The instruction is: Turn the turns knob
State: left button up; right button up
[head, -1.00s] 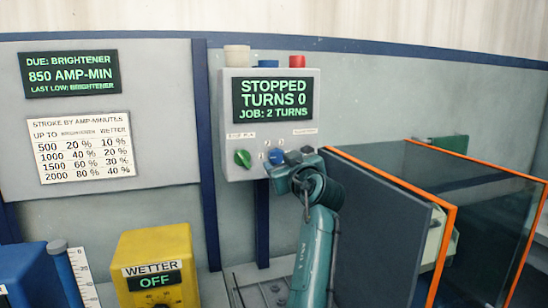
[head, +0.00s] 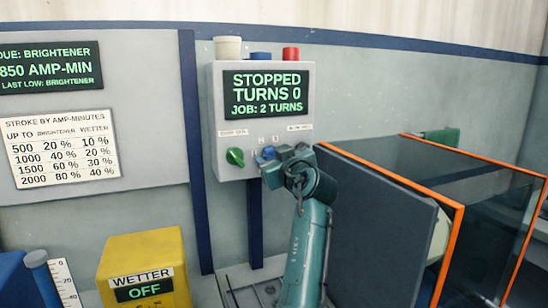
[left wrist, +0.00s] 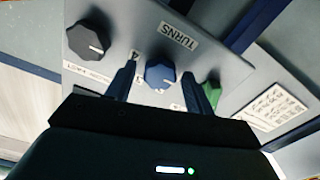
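The control box (head: 215,110) hangs on the wall, its screen (head: 267,94) reading STOPPED, TURNS 0, JOB: 2 TURNS. The blue knob (head: 268,153) on its front is partly hidden by my left gripper (head: 275,163) in the head view. In the left wrist view the blue knob (left wrist: 160,75) sits near a TURNS label (left wrist: 180,37), between the two spread fingers of my left gripper (left wrist: 159,88). A gap shows on both sides of the knob. A white pointer line marks the knob. My right gripper is not in view.
The green knob (head: 235,157) is beside the blue one, close to one finger in the left wrist view. A black knob (left wrist: 88,38) is on the other side. A dark orange-edged panel (head: 385,215) stands right of my arm. The yellow WETTER box (head: 150,252) reads OFF.

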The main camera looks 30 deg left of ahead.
pick_arm(q)
jog(key=c, duration=0.8)
jog(key=shift+m, duration=0.4)
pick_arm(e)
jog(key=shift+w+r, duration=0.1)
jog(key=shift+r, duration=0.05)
pick_arm(q)
jog(key=m+p, duration=0.1)
jog(key=m, duration=0.1)
jog(key=shift+r+m, duration=0.15)
jog(key=shift+m, duration=0.25)
jog(key=shift+a+m+p, duration=0.1)
jog(key=shift+m+p, duration=0.5)
jog(key=shift+m, duration=0.3)
jog(key=m+p, duration=0.1)
jog(key=m, duration=0.1)
jog(key=shift+m, duration=0.3)
jog(key=shift+m+p, duration=0.85)
jog(key=shift+m, duration=0.75)
jog(key=shift+p, duration=0.4)
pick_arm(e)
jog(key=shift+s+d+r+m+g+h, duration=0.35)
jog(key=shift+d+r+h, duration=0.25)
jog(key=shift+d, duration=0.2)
pick_arm(q)
jog(key=shift+m, duration=0.4)
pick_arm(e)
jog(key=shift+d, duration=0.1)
